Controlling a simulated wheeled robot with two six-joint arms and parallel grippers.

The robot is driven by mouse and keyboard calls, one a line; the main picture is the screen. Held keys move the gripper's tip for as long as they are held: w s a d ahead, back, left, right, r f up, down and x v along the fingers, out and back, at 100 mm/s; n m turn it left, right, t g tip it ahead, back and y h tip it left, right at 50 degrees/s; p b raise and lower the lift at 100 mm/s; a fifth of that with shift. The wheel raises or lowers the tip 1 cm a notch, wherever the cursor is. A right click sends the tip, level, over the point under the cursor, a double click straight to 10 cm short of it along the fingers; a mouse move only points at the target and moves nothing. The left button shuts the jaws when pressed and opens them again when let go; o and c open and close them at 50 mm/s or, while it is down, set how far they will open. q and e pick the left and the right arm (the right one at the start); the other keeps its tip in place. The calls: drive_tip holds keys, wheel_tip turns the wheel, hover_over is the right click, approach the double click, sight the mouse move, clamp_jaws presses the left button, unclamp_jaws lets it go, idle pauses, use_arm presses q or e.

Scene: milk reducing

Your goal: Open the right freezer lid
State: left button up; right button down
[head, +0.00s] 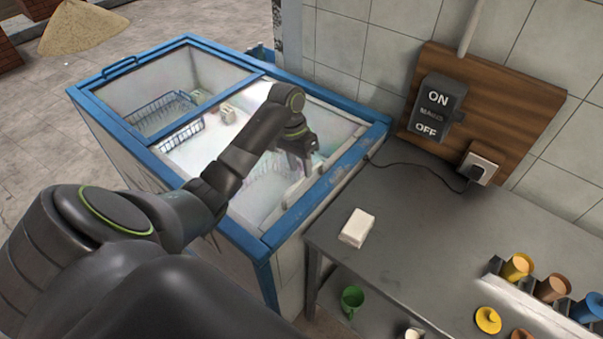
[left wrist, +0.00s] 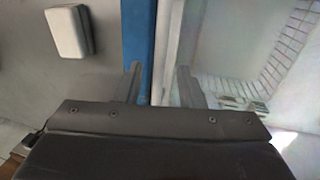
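The chest freezer (head: 196,208) has a blue frame and stands left of the grey counter. Its right lid (head: 243,185) is a pale, see-through pane over the right half and looks closed. A light raised bar (head: 303,190) runs along the pane's right end. My left gripper (head: 298,168) hangs over that half, near the bar. In the left wrist view its two fingers (left wrist: 160,78) are apart, with the blue frame edge (left wrist: 138,30) and a pale strip between them. Contact cannot be told. My right gripper is not in view.
The left half of the freezer has a blue handle (head: 120,67) and a wire basket (head: 165,108) inside. A grey counter (head: 420,240) bears a white block (head: 357,227) and several cups.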

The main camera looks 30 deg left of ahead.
use_arm(q)
drive_tip(key=shift+d+f, duration=0.2)
drive_tip(key=shift+f, duration=1.05)
clamp_jaws()
